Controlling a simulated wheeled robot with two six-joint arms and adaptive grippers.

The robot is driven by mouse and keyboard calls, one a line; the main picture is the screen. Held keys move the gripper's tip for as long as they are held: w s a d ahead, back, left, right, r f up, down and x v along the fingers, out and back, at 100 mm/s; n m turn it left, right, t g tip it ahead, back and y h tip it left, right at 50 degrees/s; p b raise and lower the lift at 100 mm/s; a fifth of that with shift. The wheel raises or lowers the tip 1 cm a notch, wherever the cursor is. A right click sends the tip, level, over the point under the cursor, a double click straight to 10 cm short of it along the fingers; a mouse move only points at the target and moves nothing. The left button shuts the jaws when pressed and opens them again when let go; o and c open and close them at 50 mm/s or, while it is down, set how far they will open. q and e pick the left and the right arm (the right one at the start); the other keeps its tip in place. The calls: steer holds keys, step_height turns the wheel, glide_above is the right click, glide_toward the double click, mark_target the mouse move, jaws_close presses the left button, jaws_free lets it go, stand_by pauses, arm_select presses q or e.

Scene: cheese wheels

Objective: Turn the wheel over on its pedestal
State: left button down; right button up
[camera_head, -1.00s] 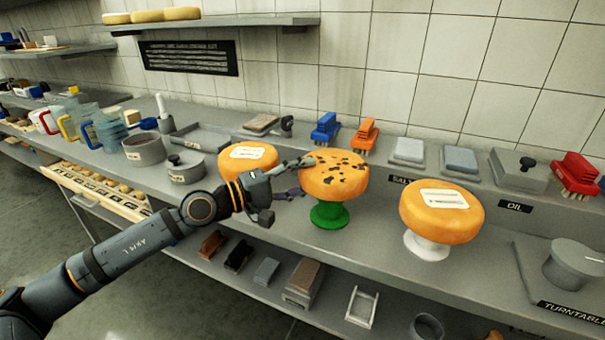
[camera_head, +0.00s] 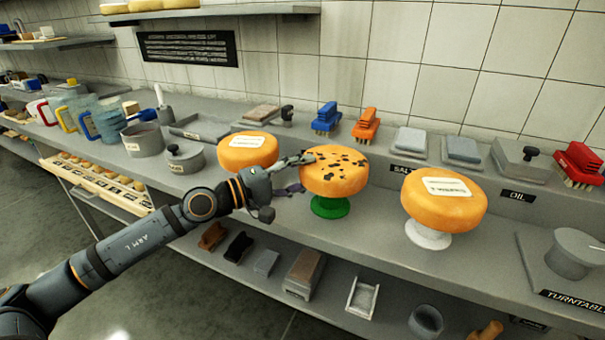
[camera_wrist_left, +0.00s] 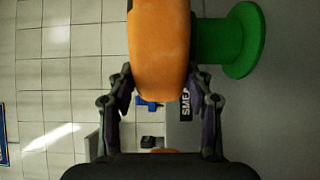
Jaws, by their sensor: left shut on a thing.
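An orange cheese wheel with dark spots on its top (camera_head: 338,182) lies flat on a green pedestal (camera_head: 330,208) in the head view. My left gripper (camera_head: 301,174) reaches it from the left and is shut on its near-left edge. One finger is at the top face and the other is lower, by the underside. In the left wrist view the wheel (camera_wrist_left: 160,45) stands between the two fingers of the gripper (camera_wrist_left: 160,78), with the green pedestal (camera_wrist_left: 243,40) against its right side. The wheel's far side and most of its underside are hidden. My right gripper is not in view.
A labelled wheel (camera_head: 247,153) is close behind my left gripper. Another labelled wheel (camera_head: 445,205) on a white pedestal (camera_head: 428,236) stands to the right. Brushes (camera_head: 366,124) and blocks line the raised back ledge. A turntable (camera_head: 573,253) is at far right.

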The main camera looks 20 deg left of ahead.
arm_select(q)
steer(key=shift+f, duration=0.1)
stand_by(0.3)
steer(key=shift+c, duration=2.3)
jaws_free()
